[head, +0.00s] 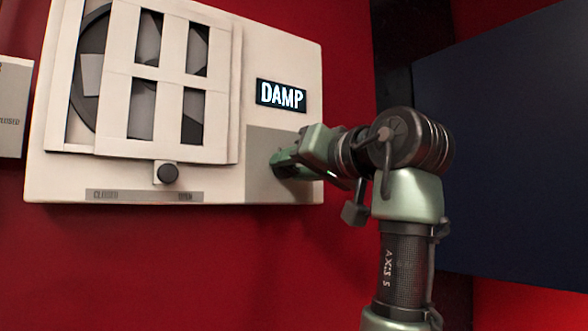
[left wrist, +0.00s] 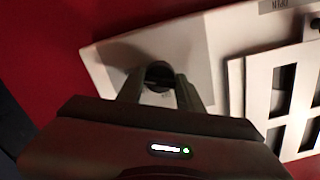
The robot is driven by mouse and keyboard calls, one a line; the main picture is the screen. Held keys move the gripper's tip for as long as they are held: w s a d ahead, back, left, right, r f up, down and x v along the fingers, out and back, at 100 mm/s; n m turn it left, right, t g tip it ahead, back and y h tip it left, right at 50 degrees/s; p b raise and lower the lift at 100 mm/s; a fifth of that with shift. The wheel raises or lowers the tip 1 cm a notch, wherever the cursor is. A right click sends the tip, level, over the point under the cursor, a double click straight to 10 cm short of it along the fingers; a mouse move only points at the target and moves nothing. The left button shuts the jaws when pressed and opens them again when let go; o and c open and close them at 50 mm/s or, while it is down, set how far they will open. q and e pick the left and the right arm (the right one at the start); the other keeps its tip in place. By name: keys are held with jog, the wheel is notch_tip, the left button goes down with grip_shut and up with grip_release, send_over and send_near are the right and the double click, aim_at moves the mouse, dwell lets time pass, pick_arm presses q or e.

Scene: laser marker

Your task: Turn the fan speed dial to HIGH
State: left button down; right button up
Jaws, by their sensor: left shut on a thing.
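The fan unit (head: 225,188) is a cream wall box with a lit black display (head: 281,95) reading "DAMP". A grey panel (head: 262,143) covers its lower right corner. My left gripper (head: 284,162) reaches this panel from the right and is shut on the dark round dial. In the head view the fingers mostly hide the dial. In the left wrist view the dial (left wrist: 159,76) sits between the two fingers, against the grey panel. I cannot read any dial markings or its setting. My right gripper is not in view.
A dark blue panel (head: 510,150) stands at the right. The red wall below is clear.

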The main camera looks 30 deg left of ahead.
pick_arm(q)
jog(key=shift+r+m, duration=0.2)
jog(key=shift+m, duration=0.4)
jog(key=c, duration=1.1)
grip_release()
jog(key=shift+o, duration=0.9)
jog(key=shift+w+a+f, duration=0.1)
jog(key=shift+a+f, duration=0.05)
jog(key=shift+a, duration=0.05)
jog(key=shift+d+f+b, duration=0.1)
jog(key=shift+d+b, duration=0.2)
jog(key=b+v, duration=0.2)
jog(key=v, duration=0.5)
jog(key=shift+d+b, duration=0.15)
jog(key=shift+b, duration=0.25)
